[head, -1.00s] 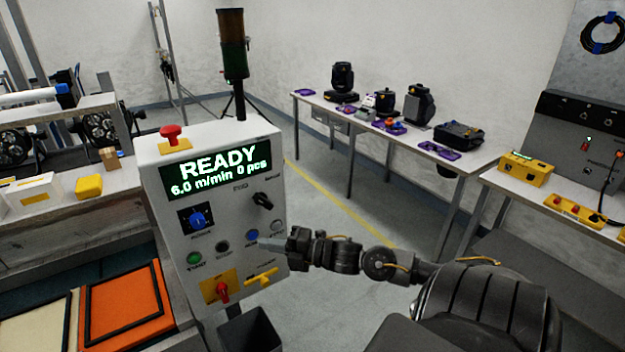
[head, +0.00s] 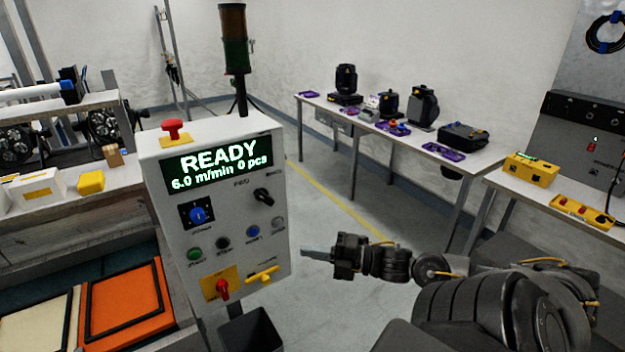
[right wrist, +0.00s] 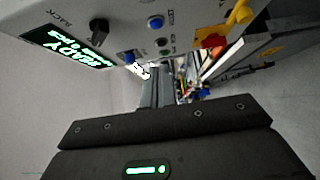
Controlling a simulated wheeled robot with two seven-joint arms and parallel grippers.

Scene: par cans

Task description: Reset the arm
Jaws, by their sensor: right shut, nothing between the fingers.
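My right gripper (head: 318,252) is shut and empty. It stands in the air just right of the control box (head: 205,235), apart from its panel, with its fingers pointing left. The box's screen (head: 220,162) reads READY, 6.0 m/min, 0 pcs. The panel carries a blue knob (head: 197,214), a black selector (head: 263,197), a green button (head: 194,255), a blue button (head: 253,231) and a red switch on a yellow plate (head: 222,289). In the right wrist view, the panel with its blue button (right wrist: 155,22) shows at the top. My left gripper is not in view.
A red emergency button (head: 173,129) tops the box. An orange tray (head: 125,300) lies at lower left and a dark bin (head: 252,330) below the box. A long table (head: 335,107) with stage lights stands behind. Yellow boxes (head: 531,168) sit on a table at right.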

